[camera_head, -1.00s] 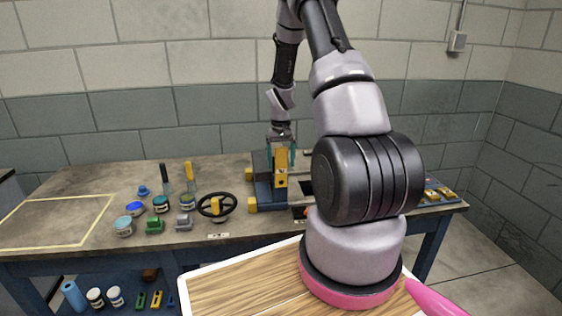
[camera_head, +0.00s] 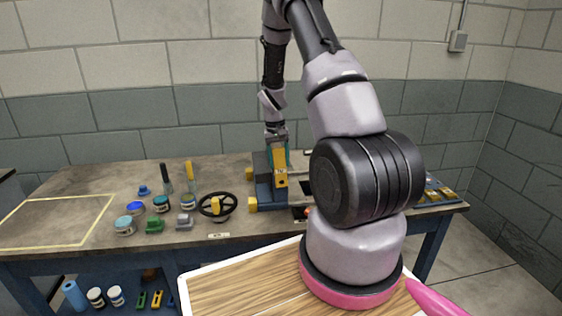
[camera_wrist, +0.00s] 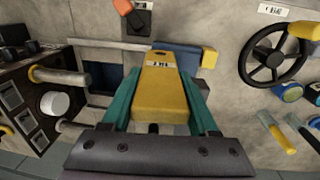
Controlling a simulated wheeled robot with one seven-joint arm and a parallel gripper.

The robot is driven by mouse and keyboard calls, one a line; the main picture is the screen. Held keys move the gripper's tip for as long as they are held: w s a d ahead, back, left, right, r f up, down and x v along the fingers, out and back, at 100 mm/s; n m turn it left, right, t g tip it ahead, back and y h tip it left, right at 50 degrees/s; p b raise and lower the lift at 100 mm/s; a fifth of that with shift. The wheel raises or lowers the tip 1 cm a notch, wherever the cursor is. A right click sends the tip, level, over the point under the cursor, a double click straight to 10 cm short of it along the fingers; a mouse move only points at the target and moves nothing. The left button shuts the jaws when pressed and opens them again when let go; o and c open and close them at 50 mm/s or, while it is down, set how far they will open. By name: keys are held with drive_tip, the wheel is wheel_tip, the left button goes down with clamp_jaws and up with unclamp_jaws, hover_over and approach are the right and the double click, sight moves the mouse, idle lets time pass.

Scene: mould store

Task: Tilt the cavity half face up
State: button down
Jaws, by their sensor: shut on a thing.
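My gripper (camera_wrist: 160,92) has teal fingers on both sides of a yellow bar with a white label (camera_wrist: 162,68) and is shut on it. In the head view the yellow bar (camera_head: 280,168) stands roughly upright at the middle of the bench, with my gripper (camera_head: 278,158) reaching down from above. A blue part with yellow ends (camera_head: 266,198) is beside and below it; in the wrist view this blue part (camera_wrist: 186,56) is partly behind the bar. I cannot tell which piece is the cavity half, and my arm hides the area to the right.
A black handwheel (camera_head: 216,205) stands left of the blue part. In the wrist view a dark block (camera_wrist: 40,110) with projecting metal pins (camera_wrist: 60,77) lies left. A yellow-outlined bench area (camera_head: 50,220) is clear.

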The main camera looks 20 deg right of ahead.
drive_tip(key=a+f+h, duration=0.1)
drive_tip(key=a+h, duration=0.1)
drive_tip(key=w+a+g+h, duration=0.1)
drive_tip(key=h, duration=0.2)
drive_tip(key=a+f+g+h, duration=0.1)
drive_tip(key=a+h, duration=0.1)
drive_tip(key=shift+w+a+f+h, duration=0.3)
drive_tip(key=shift+f, duration=0.05)
wheel_tip(320, 180, down, 6)
drive_tip(key=a+g+h, duration=0.2)
drive_tip(key=h, duration=0.5)
drive_tip(key=shift+w+a+r+h, duration=0.2)
drive_tip(key=shift+w+r+h, duration=0.05)
drive_tip(key=shift+w+h, duration=0.1)
